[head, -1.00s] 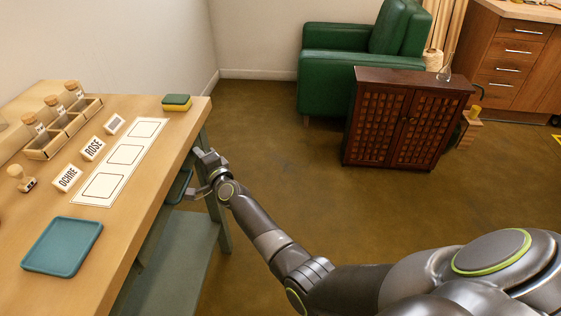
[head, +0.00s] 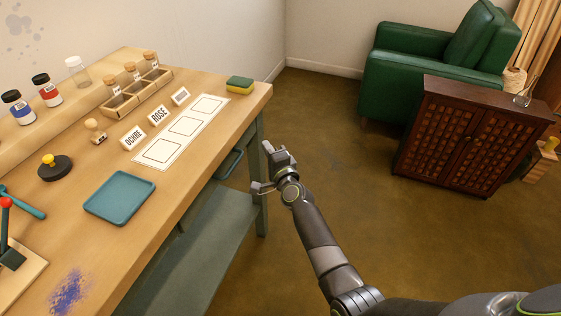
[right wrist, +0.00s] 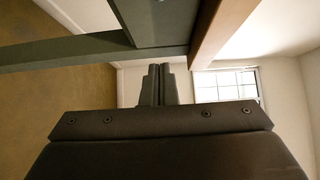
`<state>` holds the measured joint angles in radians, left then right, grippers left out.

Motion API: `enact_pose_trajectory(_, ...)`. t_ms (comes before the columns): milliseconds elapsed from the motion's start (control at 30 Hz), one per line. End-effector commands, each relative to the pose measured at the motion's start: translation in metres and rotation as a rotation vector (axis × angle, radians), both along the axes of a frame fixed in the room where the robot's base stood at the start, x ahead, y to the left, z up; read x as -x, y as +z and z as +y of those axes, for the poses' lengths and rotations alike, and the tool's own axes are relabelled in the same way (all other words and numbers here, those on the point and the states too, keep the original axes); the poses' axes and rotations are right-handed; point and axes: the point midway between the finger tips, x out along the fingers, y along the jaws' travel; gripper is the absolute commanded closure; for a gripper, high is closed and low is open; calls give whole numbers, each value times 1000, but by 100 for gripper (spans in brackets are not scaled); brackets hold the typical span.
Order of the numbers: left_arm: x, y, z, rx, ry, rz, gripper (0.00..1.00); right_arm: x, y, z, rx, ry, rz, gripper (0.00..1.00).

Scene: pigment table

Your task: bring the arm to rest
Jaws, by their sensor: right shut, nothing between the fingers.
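My right gripper (head: 266,168) is beside the table's right edge, below the level of the tabletop, near a table leg. It is shut and holds nothing. In the right wrist view its two fingers (right wrist: 156,84) are together, with the table's underside and edge above them. My right arm comes in from the lower right. My left gripper is not in view.
The wooden table (head: 215,130) carries a teal tray (head: 120,198), a white three-box card (head: 150,152), name cards, a sponge (head: 240,85), jars and a vial rack (head: 135,98). A brown cabinet (head: 460,140) and green armchair (head: 430,70) stand right. The floor between is clear.

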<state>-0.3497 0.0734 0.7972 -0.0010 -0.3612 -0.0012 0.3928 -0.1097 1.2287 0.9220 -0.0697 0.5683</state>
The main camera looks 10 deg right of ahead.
Motion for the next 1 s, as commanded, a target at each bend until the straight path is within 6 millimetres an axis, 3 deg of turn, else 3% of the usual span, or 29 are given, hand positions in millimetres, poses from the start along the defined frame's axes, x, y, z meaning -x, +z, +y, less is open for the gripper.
enact_pose_trajectory(200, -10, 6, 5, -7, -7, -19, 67, 36, 0, -8, 1, -3, 2, 100)
enact_pose_trajectory(333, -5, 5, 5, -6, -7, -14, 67, 51, -1, -11, 1, -2, 2, 100)
enact_pose_trajectory(733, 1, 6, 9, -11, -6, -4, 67, 64, -5, -14, 14, -3, 9, 100)
enact_pose_trajectory(867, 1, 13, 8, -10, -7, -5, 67, 76, -43, -23, 115, -2, 87, 100)
enact_pose_trajectory(1000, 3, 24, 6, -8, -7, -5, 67, 116, -125, -43, 342, 25, 252, 100)
